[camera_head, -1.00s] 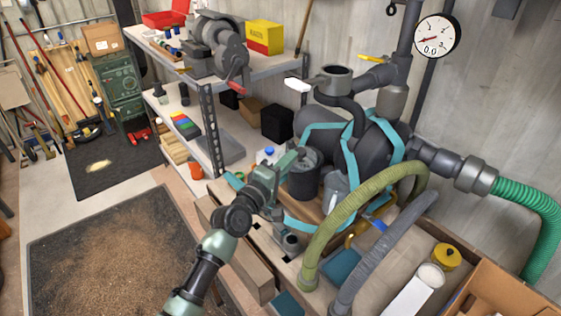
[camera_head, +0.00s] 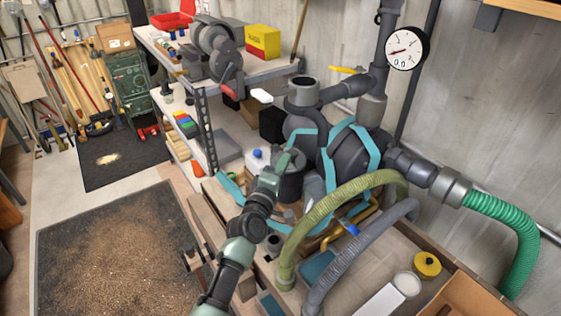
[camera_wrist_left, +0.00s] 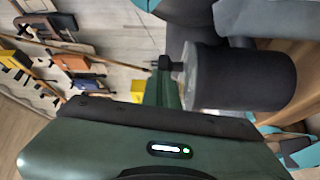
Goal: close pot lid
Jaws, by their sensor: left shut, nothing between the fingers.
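A dark grey cylindrical pot (camera_head: 291,187) stands on the bench beside the teal-banded tank in the head view. In the left wrist view the same dark pot (camera_wrist_left: 245,78) lies sideways in the picture, with a paler grey end at its left. My left gripper (camera_head: 288,158) is green, shut and empty, at the top of the pot in the head view. In the wrist view the gripper (camera_wrist_left: 165,66) is close to the pale end; I cannot tell if it touches. The gripper hides part of the pot's top, so the lid's position is unclear. My right gripper is not in view.
The large dark tank (camera_head: 345,160) with teal bands stands right behind the pot. A green-yellow hose (camera_head: 335,200) and a grey hose (camera_head: 355,258) arch in front. A shelf (camera_head: 210,90) with tools stands behind left.

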